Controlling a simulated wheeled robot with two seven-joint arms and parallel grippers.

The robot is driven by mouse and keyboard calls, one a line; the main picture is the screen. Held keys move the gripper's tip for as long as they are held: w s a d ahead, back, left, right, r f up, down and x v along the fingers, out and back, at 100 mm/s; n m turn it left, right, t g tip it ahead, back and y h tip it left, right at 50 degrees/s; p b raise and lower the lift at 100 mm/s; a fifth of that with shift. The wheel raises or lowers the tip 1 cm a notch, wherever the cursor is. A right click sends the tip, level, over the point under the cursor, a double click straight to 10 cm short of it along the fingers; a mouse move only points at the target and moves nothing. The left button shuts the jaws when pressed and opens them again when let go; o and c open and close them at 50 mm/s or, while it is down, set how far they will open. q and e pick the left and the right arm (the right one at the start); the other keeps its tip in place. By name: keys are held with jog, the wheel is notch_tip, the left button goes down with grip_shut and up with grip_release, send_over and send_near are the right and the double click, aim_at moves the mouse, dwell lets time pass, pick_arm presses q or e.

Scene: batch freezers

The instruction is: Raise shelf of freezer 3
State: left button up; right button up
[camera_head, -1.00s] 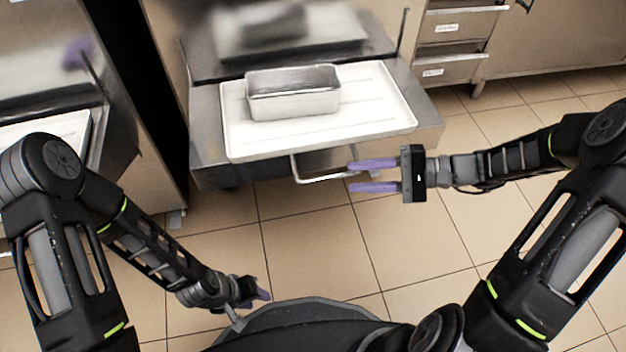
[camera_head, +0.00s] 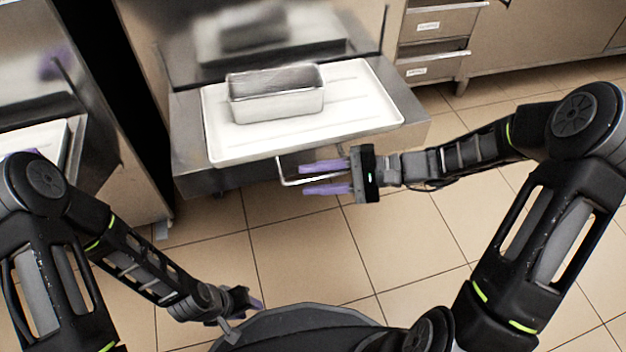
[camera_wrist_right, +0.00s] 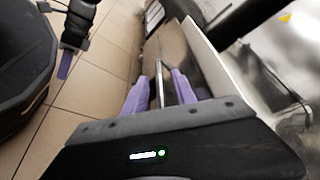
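The freezer shelf (camera_head: 190,150) juts out from a steel freezer and bears a white tray (camera_head: 370,112) with a metal pan (camera_head: 277,104) on it. A thin wire handle (camera_head: 284,183) hangs under its front edge. My right gripper (camera_head: 303,179) is open at this handle, its purple fingers apart. In the right wrist view the handle bar (camera_wrist_right: 160,84) lies between the fingers of my right gripper (camera_wrist_right: 160,80), with gaps to both sides. My left gripper (camera_head: 258,304) is low, near my base, far from the shelf; its opening is too small to judge.
A second freezer with a white tray (camera_head: 30,140) stands at the left. Steel drawers (camera_head: 432,45) stand at the back right. The tiled floor (camera_head: 300,235) in front of the shelf is clear. No freezer number is readable.

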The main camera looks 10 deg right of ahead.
jog(key=shift+a, duration=0.25)
grip_shut()
dwell(1.4)
